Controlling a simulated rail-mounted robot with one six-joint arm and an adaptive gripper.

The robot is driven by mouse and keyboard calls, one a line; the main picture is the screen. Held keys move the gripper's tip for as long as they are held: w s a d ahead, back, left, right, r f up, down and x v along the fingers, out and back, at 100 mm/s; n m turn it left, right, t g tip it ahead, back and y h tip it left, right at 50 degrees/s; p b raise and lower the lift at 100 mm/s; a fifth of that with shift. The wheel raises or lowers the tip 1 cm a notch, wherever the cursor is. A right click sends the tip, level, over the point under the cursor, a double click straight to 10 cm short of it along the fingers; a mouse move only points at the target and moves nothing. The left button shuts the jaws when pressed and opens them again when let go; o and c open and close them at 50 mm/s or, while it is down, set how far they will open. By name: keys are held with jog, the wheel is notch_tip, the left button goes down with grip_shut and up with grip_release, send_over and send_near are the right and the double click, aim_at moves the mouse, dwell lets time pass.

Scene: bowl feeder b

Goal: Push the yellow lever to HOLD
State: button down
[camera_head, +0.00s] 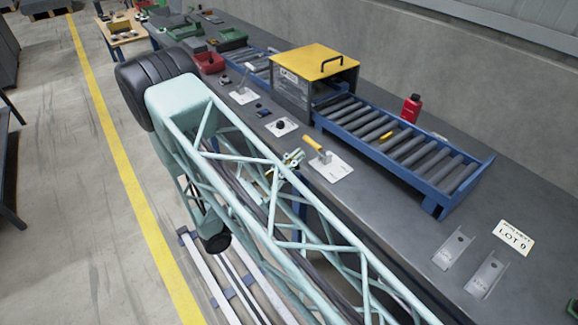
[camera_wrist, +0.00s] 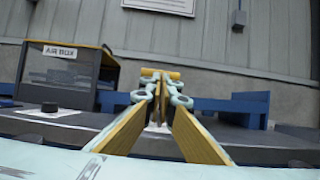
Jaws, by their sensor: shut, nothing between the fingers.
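The yellow lever (camera_head: 314,145) stands tilted on a pale plate (camera_head: 332,168) near the bench's front edge in the head view. The plate's lettering is too small to read. My gripper (camera_head: 294,157) is just left of the lever; whether it touches cannot be told. In the wrist view my gripper (camera_wrist: 160,80) shows its two yellow-faced fingers drawn together at the tips, with nothing held.
A roller conveyor (camera_head: 440,170) runs behind the lever, with a yellow-topped box (camera_head: 315,62) over it, labelled AIR BOX in the wrist view (camera_wrist: 60,75). A black knob (camera_head: 281,125) sits left of the lever. A red bottle (camera_head: 411,107) stands at the back.

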jog(key=shift+x, duration=1.15)
